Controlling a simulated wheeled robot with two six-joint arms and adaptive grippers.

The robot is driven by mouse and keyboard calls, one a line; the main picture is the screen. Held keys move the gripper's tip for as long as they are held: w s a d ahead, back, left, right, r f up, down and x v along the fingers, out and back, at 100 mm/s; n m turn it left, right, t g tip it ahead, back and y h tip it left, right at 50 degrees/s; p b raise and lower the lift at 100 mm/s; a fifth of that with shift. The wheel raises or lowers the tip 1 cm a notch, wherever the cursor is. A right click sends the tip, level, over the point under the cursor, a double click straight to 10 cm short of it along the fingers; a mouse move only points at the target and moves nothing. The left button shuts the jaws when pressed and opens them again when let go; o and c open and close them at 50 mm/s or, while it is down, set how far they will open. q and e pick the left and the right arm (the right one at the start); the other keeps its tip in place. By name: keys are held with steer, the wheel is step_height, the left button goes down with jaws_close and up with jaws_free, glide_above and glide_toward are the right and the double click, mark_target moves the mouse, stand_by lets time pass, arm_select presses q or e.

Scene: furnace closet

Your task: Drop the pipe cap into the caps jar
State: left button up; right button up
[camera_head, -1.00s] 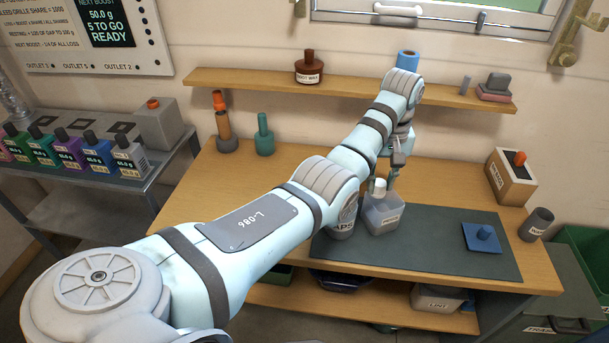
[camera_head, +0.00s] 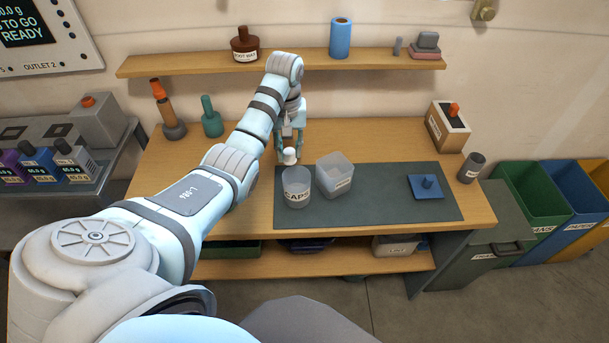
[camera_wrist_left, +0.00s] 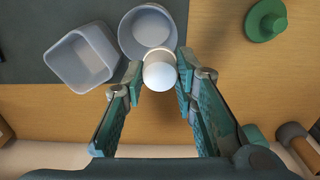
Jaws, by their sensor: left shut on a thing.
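The white pipe cap (camera_head: 289,156) is held between the fingertips of my left gripper (camera_head: 289,150). The cap also shows in the left wrist view (camera_wrist_left: 160,74), between the two teal fingers (camera_wrist_left: 160,78). The caps jar (camera_head: 296,188) is a round grey translucent jar labelled CAPS on the dark mat. In the head view the cap is just behind and above the jar. In the left wrist view the cap overlaps the near rim of the jar (camera_wrist_left: 147,28), and the jar's inside looks empty. My right gripper is not in view.
A square translucent bin (camera_head: 334,176) stands right beside the jar. A blue block with a knob (camera_head: 427,187) sits on the dark mat (camera_head: 375,206). A green knobbed thing (camera_head: 211,118) stands at the bench's left. A shelf (camera_head: 190,63) runs behind my arm.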

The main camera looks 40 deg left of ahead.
arm_select(q)
steer(key=shift+f, duration=0.25)
steer(key=shift+w+d, duration=0.1)
steer(key=o, duration=1)
steer(key=shift+o, duration=0.2)
